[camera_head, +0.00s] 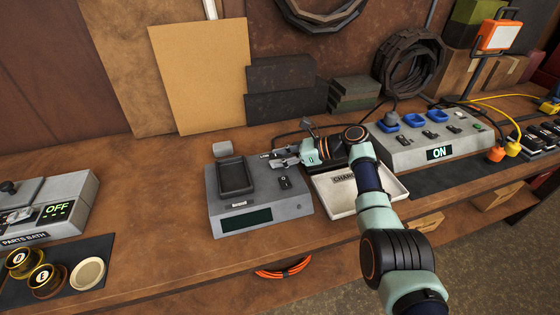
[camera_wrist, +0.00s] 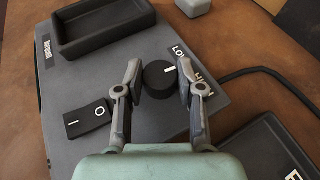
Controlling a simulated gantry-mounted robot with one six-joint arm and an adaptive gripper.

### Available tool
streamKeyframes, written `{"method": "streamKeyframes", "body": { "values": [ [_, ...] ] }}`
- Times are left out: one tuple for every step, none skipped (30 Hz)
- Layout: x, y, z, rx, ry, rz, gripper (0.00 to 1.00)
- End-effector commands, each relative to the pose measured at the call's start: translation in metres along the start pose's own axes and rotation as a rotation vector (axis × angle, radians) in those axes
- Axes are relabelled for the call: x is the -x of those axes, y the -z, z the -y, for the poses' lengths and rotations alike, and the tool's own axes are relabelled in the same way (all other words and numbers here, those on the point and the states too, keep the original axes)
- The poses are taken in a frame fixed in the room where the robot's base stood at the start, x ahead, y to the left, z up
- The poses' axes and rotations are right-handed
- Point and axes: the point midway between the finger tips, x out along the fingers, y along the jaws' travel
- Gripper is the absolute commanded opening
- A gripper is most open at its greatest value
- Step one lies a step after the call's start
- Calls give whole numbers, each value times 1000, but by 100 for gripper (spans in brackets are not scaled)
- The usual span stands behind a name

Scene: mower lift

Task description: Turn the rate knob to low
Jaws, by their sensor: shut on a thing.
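The rate knob (camera_wrist: 158,92) is a round black dial with a short white mark near its right side, in the wrist view. It stands on top of the grey device (camera_head: 261,216). My gripper (camera_wrist: 160,76) is shut on the knob, one finger on either side. In the head view, my gripper (camera_head: 278,156) hides the knob.
A black tray (camera_wrist: 66,47) and an I/O rocker switch (camera_wrist: 88,119) sit on the device, close to the left finger. The device's display (camera_head: 246,220) is dark. A white bin (camera_head: 342,206) and a grey control box (camera_head: 398,155) reading "ON" stand to the right.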

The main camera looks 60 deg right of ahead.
Motion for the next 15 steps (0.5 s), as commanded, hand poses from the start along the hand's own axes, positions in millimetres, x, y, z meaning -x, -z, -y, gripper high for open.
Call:
{"method": "streamKeyframes", "body": {
  "values": [
    [-5, 13, 3, 8, -15, -2, 3],
    [-5, 13, 3, 14, -27, -2, 3],
    [-5, 12, 3, 21, -40, -1, 3],
    [-4, 12, 3, 24, -50, -1, 3],
    [-4, 11, 2, 28, -59, -1, 3],
    [-3, 10, 1, 31, -68, 0, 3],
    [-2, 9, 1, 33, -74, 0, 3],
    [-2, 8, 1, 34, -78, 0, 3],
    [-1, 6, 0, 37, -82, 0, 3],
    [-1, 6, 0, 37, -85, 0, 3],
    [-1, 5, 0, 37, -86, 0, 3],
    [0, 5, -1, 37, -87, 0, 3],
    [0, 4, -1, 37, -88, 0, 3],
    [0, 4, -1, 37, -88, 0, 3],
    [0, 4, -1, 37, -88, 0, 3]
  ]
}}
